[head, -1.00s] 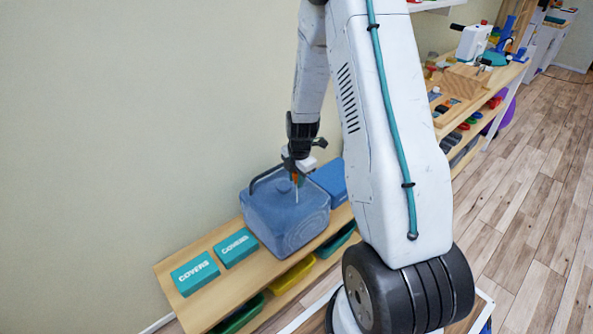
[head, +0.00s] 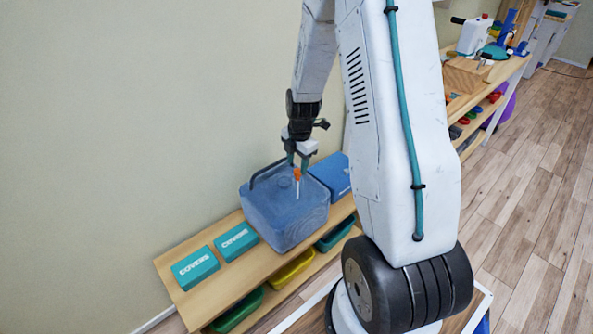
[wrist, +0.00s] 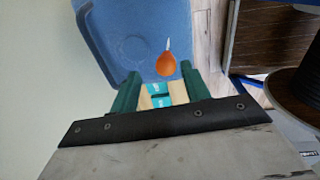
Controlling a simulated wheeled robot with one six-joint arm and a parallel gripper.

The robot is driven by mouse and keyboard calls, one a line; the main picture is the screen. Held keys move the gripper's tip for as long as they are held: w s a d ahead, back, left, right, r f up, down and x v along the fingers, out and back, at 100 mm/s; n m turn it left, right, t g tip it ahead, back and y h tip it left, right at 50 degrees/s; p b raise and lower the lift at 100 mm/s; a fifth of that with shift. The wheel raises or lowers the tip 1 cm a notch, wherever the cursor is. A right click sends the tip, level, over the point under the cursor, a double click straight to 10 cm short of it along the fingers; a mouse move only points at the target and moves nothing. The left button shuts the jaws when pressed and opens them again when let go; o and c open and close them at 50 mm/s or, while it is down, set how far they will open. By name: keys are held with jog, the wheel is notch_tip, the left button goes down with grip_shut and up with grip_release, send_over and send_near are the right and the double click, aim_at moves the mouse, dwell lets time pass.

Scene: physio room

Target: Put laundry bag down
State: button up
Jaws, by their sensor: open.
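In the wrist view the open fingers (wrist: 160,82) point toward the bag. A small orange piece with a pale tip (head: 297,175) shows at the bag's top, below the fingers; I cannot tell whether it is attached.
Two teal boxes marked COVERS (head: 196,268) lie left of the bag. A blue box (head: 332,174) stands close behind it on the right. Green and yellow bins (head: 291,271) fill the lower shelf. A wooden bench with equipment (head: 468,76) is at the upper right.

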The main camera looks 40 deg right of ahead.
jog(key=r, duration=0.6)
jog(key=shift+s+r, duration=0.3)
jog(key=s+a+r+m, duration=0.4)
jog(key=a+r, duration=0.2)
jog(key=r, duration=0.2)
jog(key=s+a+r+m, duration=0.4)
jog(key=s+a+r, duration=0.1)
jog(key=a+r, duration=0.15)
jog(key=s+a+r+m, duration=0.3)
jog(key=s+m, duration=0.2)
jog(key=s, duration=0.3)
jog(key=s+a+r+m, duration=0.4)
jog(key=s+m, duration=0.1)
jog(key=s, duration=0.4)
jog(key=shift+s+r, duration=0.15)
jog(key=shift+s, duration=0.15)
